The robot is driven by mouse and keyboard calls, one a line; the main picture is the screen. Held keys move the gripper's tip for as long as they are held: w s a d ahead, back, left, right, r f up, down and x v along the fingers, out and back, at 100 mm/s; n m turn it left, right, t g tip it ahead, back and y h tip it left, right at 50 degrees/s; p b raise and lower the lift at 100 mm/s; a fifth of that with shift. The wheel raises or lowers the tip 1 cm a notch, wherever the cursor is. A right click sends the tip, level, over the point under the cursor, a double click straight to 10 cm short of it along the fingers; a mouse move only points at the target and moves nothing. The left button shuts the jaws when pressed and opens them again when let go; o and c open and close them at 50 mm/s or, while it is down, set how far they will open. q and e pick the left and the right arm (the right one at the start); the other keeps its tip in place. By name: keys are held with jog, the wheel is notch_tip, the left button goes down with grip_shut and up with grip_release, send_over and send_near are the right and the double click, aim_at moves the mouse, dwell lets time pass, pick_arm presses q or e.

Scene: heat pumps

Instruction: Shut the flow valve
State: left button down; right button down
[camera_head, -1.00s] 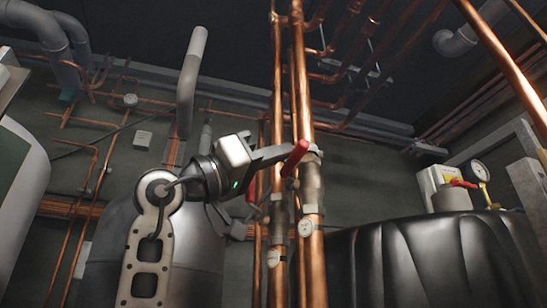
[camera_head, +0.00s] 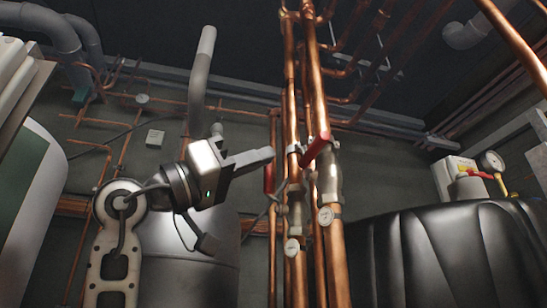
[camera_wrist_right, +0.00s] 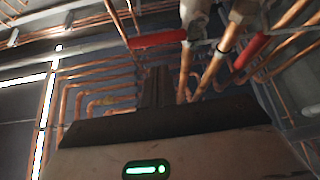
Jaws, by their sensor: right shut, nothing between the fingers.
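Two valves with red lever handles sit on the vertical copper pipes; I cannot tell which is the flow valve. In the head view the nearer valve (camera_head: 329,180) has a red handle (camera_head: 316,149) that sticks out slanted toward me. The farther valve's red handle (camera_head: 268,179) hangs about upright, to the left of the pipes. My right gripper (camera_head: 270,155) is shut and empty, left of the nearer handle and apart from it. In the right wrist view my gripper's fingers (camera_wrist_right: 157,87) point up between the red handles (camera_wrist_right: 158,39) and (camera_wrist_right: 250,51). My left gripper is out of view.
Copper pipes (camera_head: 334,262) with round gauges (camera_head: 325,215) stand close to my right gripper. A black covered tank (camera_head: 450,250) fills the lower right. A grey cylinder (camera_head: 215,255) stands behind my arm. A pressure gauge (camera_head: 491,161) is at the far right.

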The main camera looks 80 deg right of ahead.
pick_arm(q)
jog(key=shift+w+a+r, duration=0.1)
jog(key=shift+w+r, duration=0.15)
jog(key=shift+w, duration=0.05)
pick_arm(e)
jog(key=shift+v, duration=1.2)
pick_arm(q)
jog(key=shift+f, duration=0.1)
pick_arm(e)
jog(key=shift+r, duration=0.1)
